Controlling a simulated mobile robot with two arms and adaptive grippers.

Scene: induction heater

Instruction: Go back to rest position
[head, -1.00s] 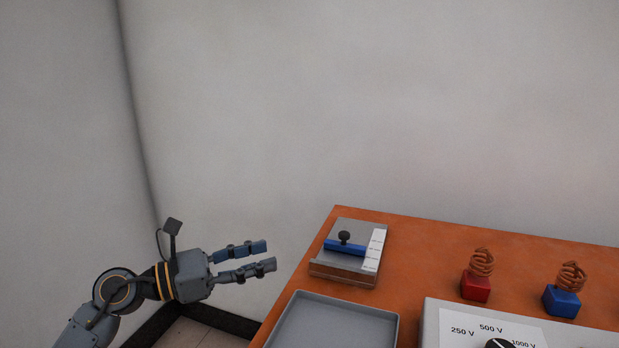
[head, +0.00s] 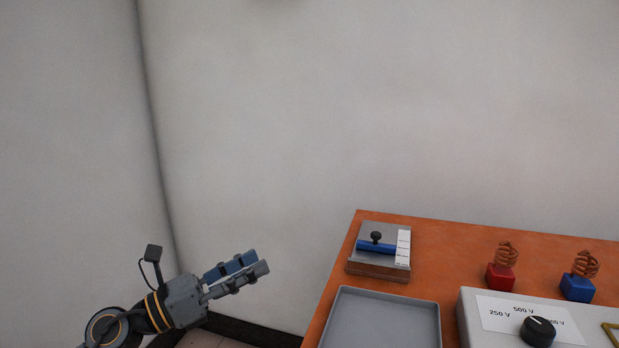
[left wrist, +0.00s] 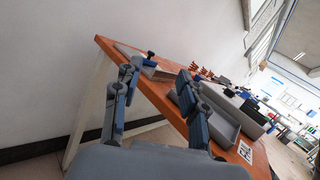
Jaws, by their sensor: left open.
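My left gripper (head: 257,262) is at the lower left of the head view, off the left edge of the orange table (head: 335,290). Its fingers are apart and hold nothing, and they tilt up to the right. In the left wrist view the two fingers of the left gripper (left wrist: 157,82) stand apart, with the table (left wrist: 108,46) behind them. My right gripper does not show in either view.
A grey slider device with a blue bar (head: 378,265) stands at the table's back left. A grey tray (head: 380,318), a red block with a coil (head: 500,277), a blue block with a coil (head: 577,288) and a dial box (head: 470,318) are on the table. Walls stand behind and left.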

